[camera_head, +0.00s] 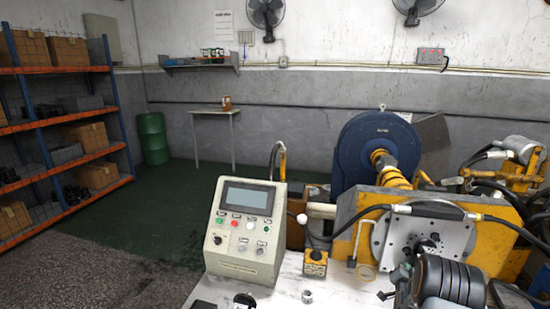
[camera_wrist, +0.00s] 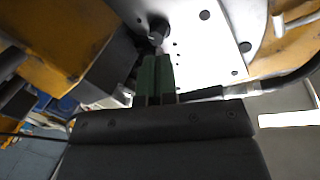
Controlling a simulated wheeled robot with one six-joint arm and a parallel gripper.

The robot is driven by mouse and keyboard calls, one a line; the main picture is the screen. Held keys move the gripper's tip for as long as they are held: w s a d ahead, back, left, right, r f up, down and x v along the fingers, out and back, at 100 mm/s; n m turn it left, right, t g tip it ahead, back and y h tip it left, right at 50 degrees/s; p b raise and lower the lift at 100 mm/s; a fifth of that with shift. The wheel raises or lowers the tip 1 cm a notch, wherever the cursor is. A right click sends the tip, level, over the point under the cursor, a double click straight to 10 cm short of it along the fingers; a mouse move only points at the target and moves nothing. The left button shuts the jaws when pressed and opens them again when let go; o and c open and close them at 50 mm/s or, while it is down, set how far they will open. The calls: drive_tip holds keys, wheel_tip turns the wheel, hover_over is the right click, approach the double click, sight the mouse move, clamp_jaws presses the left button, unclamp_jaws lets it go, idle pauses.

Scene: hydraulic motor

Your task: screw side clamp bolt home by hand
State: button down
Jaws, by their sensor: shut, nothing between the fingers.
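In the wrist view, my gripper (camera_wrist: 158,60) shows two green fingers side by side, shut with nothing held. Just beyond the fingertips is a dark round bolt-like head (camera_wrist: 158,31) at the edge of a pale metal plate (camera_wrist: 205,50). I take it for the side clamp bolt; I cannot tell whether the fingertips touch it or how deep it sits. In the head view, the motor's plate (camera_head: 447,236) is on the yellow machine. My dark arm covers its lower right, and my fingers cannot be made out there.
A control console (camera_head: 243,225) stands on the pale bench (camera_head: 335,296), with a small yellow box (camera_head: 314,263) and a small metal nut-like part (camera_head: 307,296) beside it. Black hoses (camera_head: 430,211) cross in front of the yellow machine (camera_head: 505,240). The floor at left is open.

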sight(403, 249)
drive_tip(key=b+x, duration=0.1)
drive_tip(key=x, duration=0.1)
drive_tip(key=a+b+x, duration=0.1)
drive_tip(key=x, duration=0.2)
drive_tip(key=shift+w+d, duration=0.1)
drive_tip(key=shift+w, duration=0.3)
drive_tip(key=shift+w+d+r+b, duration=0.15)
drive_tip(key=shift+w+r+b, duration=0.2)
drive_tip(key=shift+w+b, duration=0.45)
drive_tip(key=shift+s+d+b, duration=0.1)
drive_tip(key=shift+d+b, duration=0.25)
drive_tip(key=shift+b, duration=0.5)
drive_tip(key=shift+d+r+b, duration=0.1)
drive_tip(key=shift+r+b, duration=0.2)
drive_tip(key=shift+b, duration=0.7)
drive_tip(key=shift+a+r+b, duration=0.15)
drive_tip(key=shift+a+b, duration=0.25)
drive_tip(key=shift+b, duration=0.05)
drive_tip(key=shift+s+d+f+b+v, duration=0.1)
drive_tip(key=shift+d+b+v, duration=0.15)
drive_tip(key=shift+v, duration=0.7)
drive_tip(key=shift+s+d+f+b+v, duration=0.1)
drive_tip(key=shift+b+v, duration=0.25)
drive_tip(key=shift+v, duration=0.6)
drive_tip(key=shift+s+d+f+b+v, duration=0.1)
drive_tip(key=shift+d+b+v, duration=0.15)
drive_tip(key=shift+v, duration=0.65)
